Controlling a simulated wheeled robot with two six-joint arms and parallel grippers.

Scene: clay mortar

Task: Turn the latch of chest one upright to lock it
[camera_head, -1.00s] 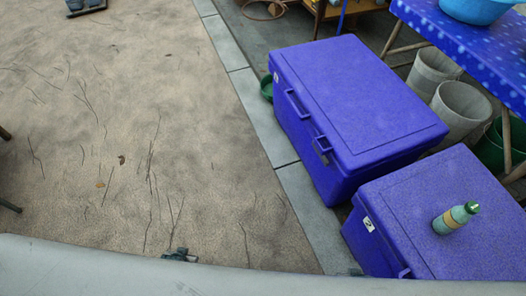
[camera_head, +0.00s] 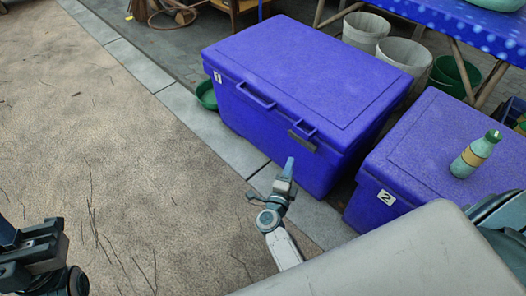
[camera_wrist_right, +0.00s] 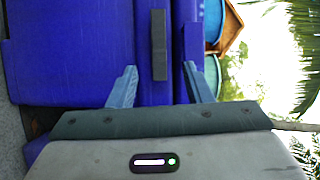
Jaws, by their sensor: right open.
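Chest one (camera_head: 300,70) is a closed purple-blue chest with a label 1 on its front. Its latch (camera_head: 302,141) is a short grey bar on the front, lying sideways along the lid edge. In the right wrist view the latch (camera_wrist_right: 159,45) lies ahead of the fingertips, between their lines, apparently untouched. My right gripper (camera_head: 289,167) is open and empty, just in front of and below the latch. It also shows in the right wrist view (camera_wrist_right: 158,78). A dark part of my left arm (camera_head: 35,255) is at the lower left; its fingers cannot be made out.
A second blue chest (camera_head: 440,135), labelled 2, stands close on the right with a green bottle (camera_head: 474,155) on its lid. Buckets (camera_head: 366,32) and a blue-covered table (camera_head: 460,25) are behind. Sandy ground (camera_head: 110,160) on the left is clear.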

